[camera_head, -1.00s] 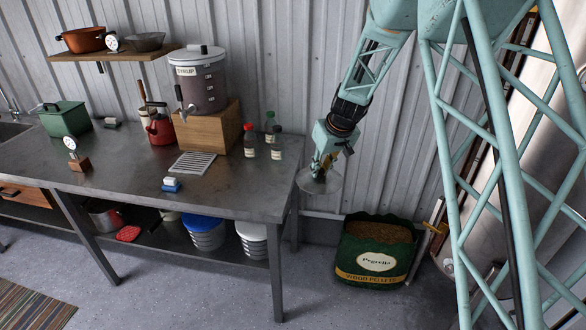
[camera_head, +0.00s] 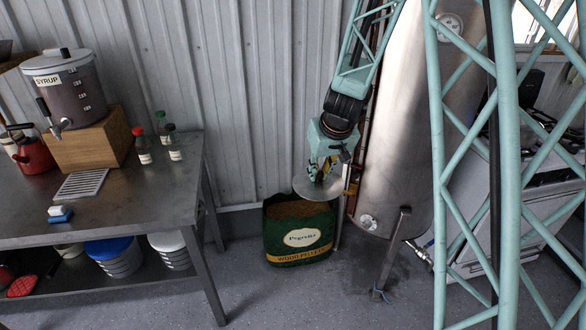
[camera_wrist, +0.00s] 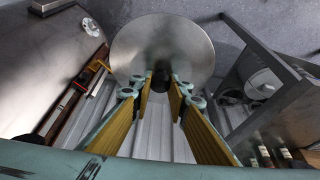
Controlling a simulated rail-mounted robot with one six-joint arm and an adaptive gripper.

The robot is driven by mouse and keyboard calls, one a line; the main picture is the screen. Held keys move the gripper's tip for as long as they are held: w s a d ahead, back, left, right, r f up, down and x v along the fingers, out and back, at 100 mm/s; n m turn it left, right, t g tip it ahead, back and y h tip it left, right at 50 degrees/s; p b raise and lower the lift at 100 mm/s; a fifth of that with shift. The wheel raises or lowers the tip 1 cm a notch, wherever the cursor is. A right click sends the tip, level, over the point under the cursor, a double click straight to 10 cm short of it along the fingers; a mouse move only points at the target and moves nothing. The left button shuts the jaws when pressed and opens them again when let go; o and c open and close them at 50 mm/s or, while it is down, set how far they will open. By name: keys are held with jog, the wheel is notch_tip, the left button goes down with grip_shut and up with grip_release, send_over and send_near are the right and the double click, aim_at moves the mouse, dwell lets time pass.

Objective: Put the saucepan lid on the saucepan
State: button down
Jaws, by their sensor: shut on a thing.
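The saucepan lid (camera_head: 303,188) is a round grey metal disc with a dark knob, hanging from my gripper (camera_head: 323,172) in front of the corrugated wall. In the wrist view the lid (camera_wrist: 160,40) fills the top middle. My gripper (camera_wrist: 161,83) is shut on the lid's dark knob there. The lid is in the air above the pellet sack and left of the steel tank. I cannot make out the saucepan in the current frames.
The steel workbench (camera_head: 130,205) stands at left, with a syrup dispenser (camera_head: 70,90) on a wooden box and several bottles. A green wood pellet sack (camera_head: 300,232) stands on the floor. A tall steel tank (camera_head: 405,120) and a white appliance (camera_head: 545,215) are at right.

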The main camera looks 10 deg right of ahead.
jog(key=shift+m, duration=0.4)
jog(key=s+d, duration=0.3)
jog(key=d, duration=0.1)
jog(key=shift+s+f, duration=0.1)
jog(key=shift+s, duration=0.05)
